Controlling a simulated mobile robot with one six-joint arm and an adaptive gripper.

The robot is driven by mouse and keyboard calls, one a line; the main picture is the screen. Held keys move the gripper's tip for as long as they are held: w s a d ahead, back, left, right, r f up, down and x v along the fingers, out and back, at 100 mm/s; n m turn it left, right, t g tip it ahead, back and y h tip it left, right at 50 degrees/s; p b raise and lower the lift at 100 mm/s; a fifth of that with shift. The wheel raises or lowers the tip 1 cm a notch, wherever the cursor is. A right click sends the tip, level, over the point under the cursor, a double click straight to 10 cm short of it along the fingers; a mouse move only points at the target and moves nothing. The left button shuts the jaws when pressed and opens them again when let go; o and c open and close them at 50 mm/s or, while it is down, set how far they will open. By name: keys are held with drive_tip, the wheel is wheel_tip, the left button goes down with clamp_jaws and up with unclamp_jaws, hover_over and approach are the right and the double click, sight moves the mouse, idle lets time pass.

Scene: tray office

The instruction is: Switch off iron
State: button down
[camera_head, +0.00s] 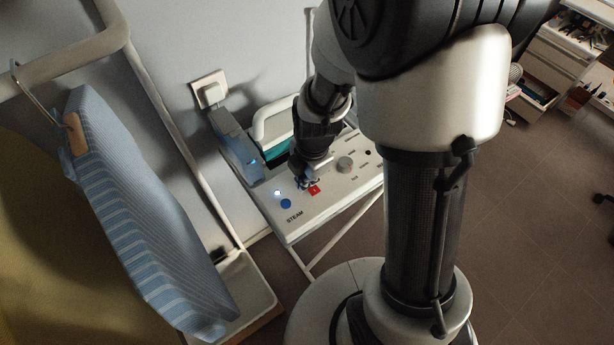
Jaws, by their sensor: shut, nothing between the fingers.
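The iron's white steam station (324,210) stands on a small rack in the middle of the view, with STEAM lettering on its front left. A red switch (314,190) and a blue button (286,203) sit on its top panel. A small light (277,193) glows blue-white beside the blue button. A grey dial (345,164) is farther right. The blue-grey iron (235,147) rests upright at the station's left rear. My gripper (307,184) is shut and empty, its tips just beside the red switch. Whether they touch it cannot be told.
A blue striped ironing board (145,220) hangs on a pale frame at left. A wall plug (210,93) is behind the iron. An open drawer unit (540,75) stands at the far right. Brown floor (530,220) is clear at right.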

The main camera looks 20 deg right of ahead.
drive_tip(key=shift+w+a+f+b, duration=0.1)
drive_tip(key=shift+f+b, duration=0.3)
drive_tip(key=shift+b, duration=0.15)
drive_tip(key=shift+s+d+r, duration=0.15)
drive_tip(key=shift+s+d, duration=0.1)
drive_tip(key=shift+s, duration=0.5)
drive_tip(key=shift+w+r, duration=0.1)
drive_tip(key=shift+r, duration=0.05)
drive_tip(key=shift+r+p, duration=0.3)
wheel_tip(320, 180, up, 13)
drive_tip(key=s+p, duration=0.1)
drive_tip(key=p, duration=0.4)
drive_tip(key=shift+s+d+p, duration=0.25)
drive_tip(key=shift+s+p, duration=0.1)
